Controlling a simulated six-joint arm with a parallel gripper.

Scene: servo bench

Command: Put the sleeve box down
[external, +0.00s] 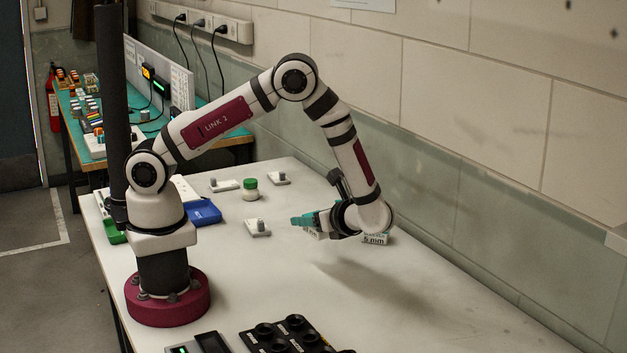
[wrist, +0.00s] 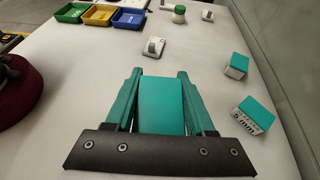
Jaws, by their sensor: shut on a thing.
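My gripper (external: 303,220) is low over the right part of the white bench, its teal fingers pointing left in the external view. In the wrist view the two teal fingers (wrist: 160,82) are shut on a teal-topped box (wrist: 161,104), which lies between them. A white labelled side of the held box (external: 312,234) shows just under the fingers in the external view. Its label is not readable. Whether its underside touches the bench cannot be told.
Two similar teal-topped boxes stand to the right in the wrist view: one farther (wrist: 236,66), one nearer marked "5 mm" (wrist: 255,116). A grey-white fixture (wrist: 154,46) stands ahead. A green-lidded jar (external: 250,189), blue bin (external: 203,212) and black tray (external: 290,335) are farther off.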

